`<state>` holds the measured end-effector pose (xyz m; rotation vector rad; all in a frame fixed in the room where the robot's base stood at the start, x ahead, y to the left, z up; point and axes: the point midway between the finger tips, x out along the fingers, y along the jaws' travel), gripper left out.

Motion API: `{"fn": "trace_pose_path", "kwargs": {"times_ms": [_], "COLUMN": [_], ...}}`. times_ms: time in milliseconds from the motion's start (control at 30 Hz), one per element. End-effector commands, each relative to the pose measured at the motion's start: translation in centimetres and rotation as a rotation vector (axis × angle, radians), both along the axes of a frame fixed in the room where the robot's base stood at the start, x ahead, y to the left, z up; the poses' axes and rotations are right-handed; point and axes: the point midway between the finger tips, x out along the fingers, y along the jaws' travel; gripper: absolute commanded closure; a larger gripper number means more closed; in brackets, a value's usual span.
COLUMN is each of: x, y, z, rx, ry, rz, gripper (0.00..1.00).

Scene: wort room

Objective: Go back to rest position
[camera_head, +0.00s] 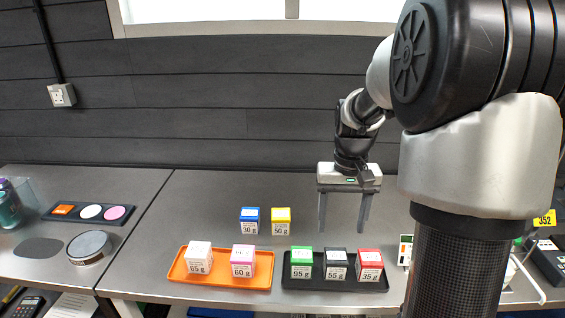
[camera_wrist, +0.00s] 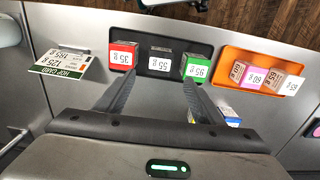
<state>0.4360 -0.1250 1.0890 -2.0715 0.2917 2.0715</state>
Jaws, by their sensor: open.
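My gripper (camera_head: 342,228) is open and empty, held above the steel bench (camera_head: 215,200) behind the black tray (camera_head: 300,285). Its two fingers point down, apart from every box. In the wrist view the fingers (camera_wrist: 158,75) frame the black tray (camera_wrist: 146,70). This tray holds a green box (camera_head: 301,257), a black box (camera_head: 337,260) and a red box (camera_head: 369,260). An orange tray (camera_head: 225,280) holds a pale pink box (camera_head: 198,252) and a pink box (camera_head: 243,256). A blue box (camera_head: 249,215) and a yellow box (camera_head: 281,215) stand behind the trays.
A hop card (camera_wrist: 62,62) stands right of the trays in the head view. A dark strip with coloured discs (camera_head: 89,213), a round tin (camera_head: 90,246) and bottles (camera_head: 9,205) are at left. A dark wall (camera_head: 220,110) closes the back. The bench behind the boxes is clear.

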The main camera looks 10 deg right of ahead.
Motion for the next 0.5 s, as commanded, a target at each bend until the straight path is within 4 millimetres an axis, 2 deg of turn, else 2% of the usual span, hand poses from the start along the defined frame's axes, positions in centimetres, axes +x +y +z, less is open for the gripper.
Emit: {"fn": "trace_pose_path", "kwargs": {"times_ms": [67,133,267,400,500], "x": [-0.2,-0.6,-2.6,-6.4,-9.6], "y": [0.3,1.1,3.8,7.3,9.3], "z": [0.7,2.2,6.8,11.9,14.3], "rx": [-0.004,-0.012,-0.035,-0.048,-0.053], "ry": [-0.01,-0.034,-0.122,-0.245,-0.324], "rz": [0.004,0.013,0.044,0.091,0.139], "gripper": [0.38,0.38,0.38,0.38,0.38]}}
